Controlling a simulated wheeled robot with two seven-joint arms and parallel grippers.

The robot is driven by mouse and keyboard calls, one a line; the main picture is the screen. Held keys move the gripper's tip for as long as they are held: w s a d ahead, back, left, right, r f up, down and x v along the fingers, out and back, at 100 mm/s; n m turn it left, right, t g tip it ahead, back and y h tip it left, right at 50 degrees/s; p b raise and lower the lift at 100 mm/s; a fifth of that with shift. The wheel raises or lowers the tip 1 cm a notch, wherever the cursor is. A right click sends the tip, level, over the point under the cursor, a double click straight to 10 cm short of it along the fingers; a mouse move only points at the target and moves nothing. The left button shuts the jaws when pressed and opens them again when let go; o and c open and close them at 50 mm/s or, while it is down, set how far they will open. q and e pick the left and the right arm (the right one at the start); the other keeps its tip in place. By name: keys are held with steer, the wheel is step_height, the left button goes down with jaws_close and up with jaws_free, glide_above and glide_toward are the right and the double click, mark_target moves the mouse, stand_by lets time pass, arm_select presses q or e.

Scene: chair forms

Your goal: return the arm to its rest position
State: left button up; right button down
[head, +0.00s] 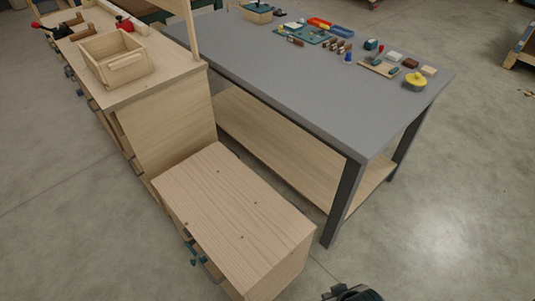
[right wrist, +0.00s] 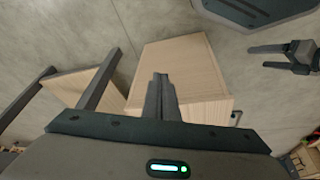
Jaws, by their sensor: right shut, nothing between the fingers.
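My right gripper (head: 350,292) shows only in part at the bottom edge of the head view, over bare floor. In the right wrist view my right gripper (right wrist: 161,78) has its fingers together with nothing between them. Behind the fingers in that view is the low wooden cabinet (right wrist: 180,60); the fingers hold nothing of it. My left gripper (right wrist: 262,57) shows at the right of the right wrist view, its two fingers apart and empty. My left arm does not show in the head view.
The low wooden cabinet (head: 235,190) stands beside the grey table (head: 300,80), which carries several small items at its far side. A higher wooden bench (head: 165,75) holds an open wooden box (head: 115,58). The floor (head: 440,225) at the right is clear.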

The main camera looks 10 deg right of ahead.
steer(key=a+f+t, duration=0.1)
steer(key=a+f, duration=0.1)
steer(key=f, duration=1.2)
steer(key=a+f+t+y, duration=0.1)
steer(key=a+f+t, duration=0.1)
steer(key=f, duration=1.1)
steer(key=shift+s+a+f+n, duration=0.25)
steer(key=shift+a+f+n, duration=0.05)
steer(key=shift+a+f, duration=0.15)
steer(key=shift+r, duration=0.1)
